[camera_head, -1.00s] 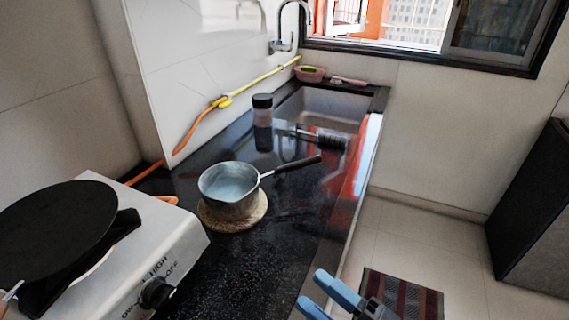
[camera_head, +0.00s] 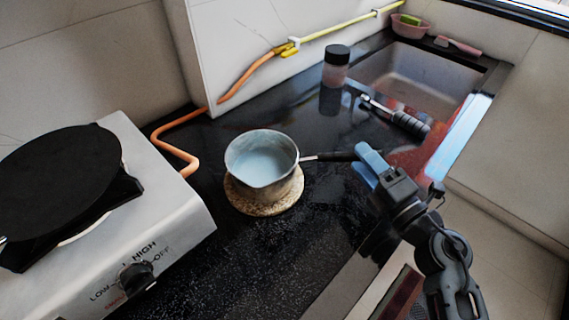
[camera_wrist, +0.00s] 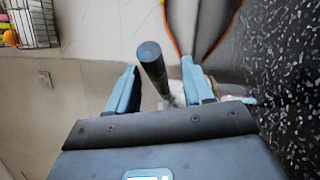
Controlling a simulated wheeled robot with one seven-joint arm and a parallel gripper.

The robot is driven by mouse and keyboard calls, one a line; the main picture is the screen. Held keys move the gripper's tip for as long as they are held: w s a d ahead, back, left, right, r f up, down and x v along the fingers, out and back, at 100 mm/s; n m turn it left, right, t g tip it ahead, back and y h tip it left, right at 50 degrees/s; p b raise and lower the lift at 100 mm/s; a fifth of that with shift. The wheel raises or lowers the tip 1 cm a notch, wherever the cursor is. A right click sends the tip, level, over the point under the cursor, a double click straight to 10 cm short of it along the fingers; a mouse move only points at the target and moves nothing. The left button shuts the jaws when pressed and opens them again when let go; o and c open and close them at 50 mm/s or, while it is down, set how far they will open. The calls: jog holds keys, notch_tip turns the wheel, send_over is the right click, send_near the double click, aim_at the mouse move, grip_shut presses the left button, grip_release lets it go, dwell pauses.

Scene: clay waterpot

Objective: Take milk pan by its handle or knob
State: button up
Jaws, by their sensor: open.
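The milk pan (camera_head: 262,160) is a small metal pan with pale liquid-like blue-grey inside. It stands upright on a round woven trivet (camera_head: 250,205) on the black counter. Its dark handle (camera_head: 338,156) points right, toward my gripper (camera_head: 366,166). The fingers are open, and I see no grip on the handle. The pan's body is mostly hidden in the wrist view by the gripper's own housing.
A stove (camera_head: 165,190) with a black flat pan (camera_head: 62,180) stands at the left. An orange hose (camera_head: 175,150) runs along the wall. The front counter is clear.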

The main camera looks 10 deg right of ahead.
jog(key=x, duration=0.4)
jog(key=shift+s+a+r, duration=0.15)
jog(key=shift+a, duration=0.1)
jog(key=shift+c, duration=0.3)
grip_shut()
